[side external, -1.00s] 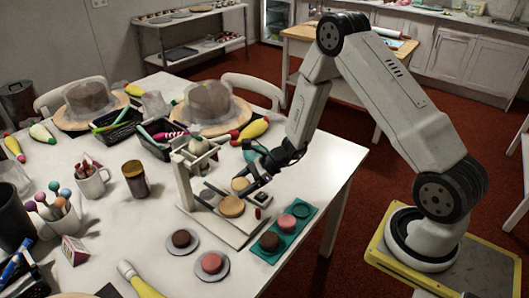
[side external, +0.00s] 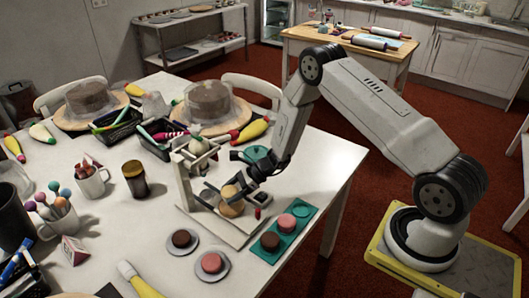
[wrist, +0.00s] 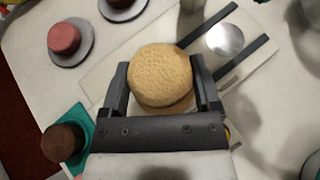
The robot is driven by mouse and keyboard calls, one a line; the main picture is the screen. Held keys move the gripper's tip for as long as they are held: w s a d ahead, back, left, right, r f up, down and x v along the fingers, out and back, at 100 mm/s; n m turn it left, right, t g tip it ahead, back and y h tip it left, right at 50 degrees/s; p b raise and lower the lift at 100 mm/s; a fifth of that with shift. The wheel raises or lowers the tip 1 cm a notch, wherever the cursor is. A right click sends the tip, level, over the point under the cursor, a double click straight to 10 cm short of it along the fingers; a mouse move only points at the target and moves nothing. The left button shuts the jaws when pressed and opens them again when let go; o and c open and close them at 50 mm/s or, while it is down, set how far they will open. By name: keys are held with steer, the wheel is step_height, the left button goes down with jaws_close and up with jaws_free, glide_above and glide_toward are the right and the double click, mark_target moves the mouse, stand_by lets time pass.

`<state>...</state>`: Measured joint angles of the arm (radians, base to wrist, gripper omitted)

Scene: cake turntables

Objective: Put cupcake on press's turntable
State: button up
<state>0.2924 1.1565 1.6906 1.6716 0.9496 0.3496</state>
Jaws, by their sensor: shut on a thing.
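My gripper (wrist: 162,88) is shut on a tan, round cupcake (wrist: 160,75), with one finger on each side. A second tan edge (wrist: 183,106) shows just beneath it; I cannot tell whether the two touch. In the side view the held cupcake (side external: 229,191) is over the pale board of the press, directly above a tan round (side external: 231,209). The white press (side external: 186,180) stands upright at the board's far left end. A silver disc (wrist: 225,38) lies between two dark rails on the board, apart from the cupcake. I take this disc as the press's turntable.
Brown (side external: 182,238) and pink (side external: 211,262) cakes sit on grey discs in front of the press. A green tray (side external: 286,232) with brown and pink cakes is to the right. A jar (side external: 136,180) and mugs stand left. A teal pot (side external: 255,153) is behind.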

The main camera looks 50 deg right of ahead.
steer(key=shift+f, duration=1.4)
steer(key=shift+s+f, duration=0.1)
steer(key=shift+f, duration=0.05)
steer(key=o, duration=1.1)
steer(key=shift+r, duration=0.2)
steer(key=v, duration=1.2)
